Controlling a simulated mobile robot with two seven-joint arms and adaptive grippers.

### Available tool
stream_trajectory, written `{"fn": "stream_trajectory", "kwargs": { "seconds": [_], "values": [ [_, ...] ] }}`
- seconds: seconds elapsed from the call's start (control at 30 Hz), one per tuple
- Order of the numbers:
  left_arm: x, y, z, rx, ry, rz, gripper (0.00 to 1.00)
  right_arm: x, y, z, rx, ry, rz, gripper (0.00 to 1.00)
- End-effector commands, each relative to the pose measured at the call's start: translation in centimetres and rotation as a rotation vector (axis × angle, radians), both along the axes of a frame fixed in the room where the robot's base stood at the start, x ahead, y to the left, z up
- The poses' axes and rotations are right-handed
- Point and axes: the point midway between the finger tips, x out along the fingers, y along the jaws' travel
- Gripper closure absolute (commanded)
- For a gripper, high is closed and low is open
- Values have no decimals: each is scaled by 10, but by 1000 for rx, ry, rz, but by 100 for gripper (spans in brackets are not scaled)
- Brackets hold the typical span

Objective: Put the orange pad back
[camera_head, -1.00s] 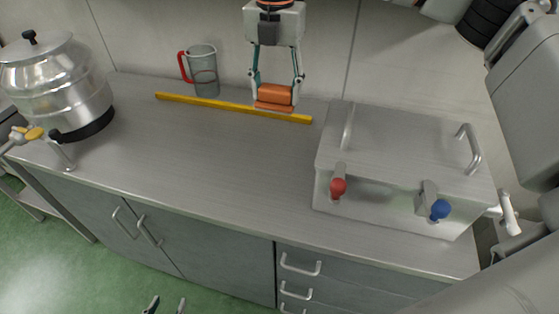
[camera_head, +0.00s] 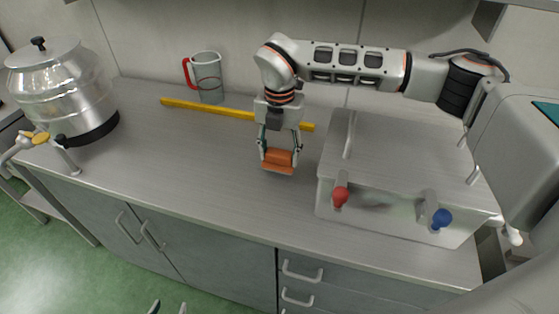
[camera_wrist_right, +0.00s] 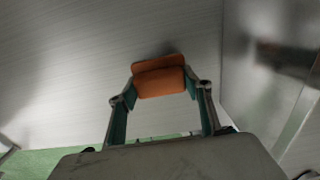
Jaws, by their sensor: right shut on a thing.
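The orange pad (camera_head: 279,160) is held between the fingertips of my right gripper (camera_head: 280,152), over the counter just left of the metal box. In the right wrist view, the orange pad (camera_wrist_right: 160,80) sits across the two fingertips of my right gripper (camera_wrist_right: 160,90). Whether the pad touches the counter is hard to tell. Only the fingertips of my left gripper (camera_head: 167,307) show at the bottom edge of the head view. They are apart with nothing visible between them, over the green floor.
A metal box (camera_head: 375,215) with red and blue knobs stands right of the pad. A yellow bar (camera_head: 205,107) lies along the back, with a red-handled jug (camera_head: 209,78) behind it. A steel vessel (camera_head: 62,95) stands at left. The counter's (camera_head: 190,160) middle is clear.

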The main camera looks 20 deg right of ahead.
Motion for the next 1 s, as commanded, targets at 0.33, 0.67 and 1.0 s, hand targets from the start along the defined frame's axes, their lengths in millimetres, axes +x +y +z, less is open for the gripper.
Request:
{"fn": "stream_trajectory", "kwargs": {
  "seconds": [0.33,0.67,1.0],
  "values": [
    [1,0,3,-1,-2,0,60,0,0,-31,0,0,-1,71],
    [1,0,1,-1,-2,0,60,0,0,-34,-1,1,0,35],
    [1,0,1,-1,-2,0,60,0,0,-34,-1,1,0,34]
  ]
}}
